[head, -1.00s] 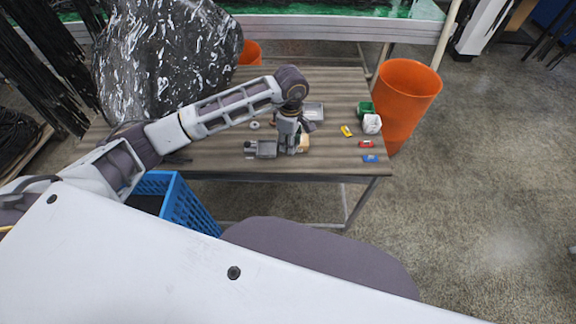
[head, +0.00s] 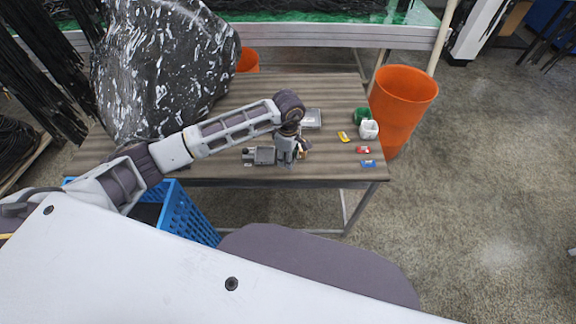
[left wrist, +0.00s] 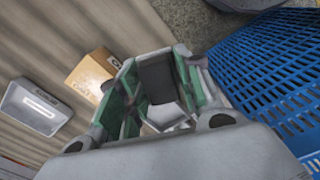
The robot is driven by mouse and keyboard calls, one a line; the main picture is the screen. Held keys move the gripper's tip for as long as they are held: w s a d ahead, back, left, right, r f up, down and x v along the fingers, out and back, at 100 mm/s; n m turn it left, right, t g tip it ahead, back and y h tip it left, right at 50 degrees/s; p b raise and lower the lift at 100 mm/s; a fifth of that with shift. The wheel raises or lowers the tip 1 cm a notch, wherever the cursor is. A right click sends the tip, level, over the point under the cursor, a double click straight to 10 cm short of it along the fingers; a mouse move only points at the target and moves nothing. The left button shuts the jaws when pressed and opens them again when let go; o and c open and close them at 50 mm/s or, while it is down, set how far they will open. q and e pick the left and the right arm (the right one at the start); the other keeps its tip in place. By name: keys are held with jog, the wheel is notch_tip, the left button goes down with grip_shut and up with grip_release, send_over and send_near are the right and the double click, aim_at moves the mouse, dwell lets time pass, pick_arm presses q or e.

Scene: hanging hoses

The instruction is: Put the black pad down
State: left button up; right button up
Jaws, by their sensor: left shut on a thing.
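The black pad (left wrist: 156,78) shows in the left wrist view as a dark piece between the green-lined fingers of my left gripper (left wrist: 155,68). The gripper is shut on it. In the head view my left gripper (head: 287,158) points down near the front edge of the table, and the pad cannot be made out there. I cannot tell whether the pad touches the tabletop. My right gripper is in neither view.
On the table (head: 225,165) a grey device (head: 262,155) and a small brown box (left wrist: 92,72) are close to the gripper. A grey tray (head: 312,118), cups and small coloured items lie beyond. A blue crate (head: 190,218) stands below the front edge. An orange bin (head: 402,105) stands right.

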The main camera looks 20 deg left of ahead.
aim_at(288, 171)
pick_arm(q)
jog(key=shift+f, duration=0.65)
jog(key=shift+f, duration=1.9)
jog(key=shift+f, duration=0.1)
jog(key=o, duration=0.7)
notch_tip(288, 171, up, 11)
jog(key=shift+r, duration=0.65)
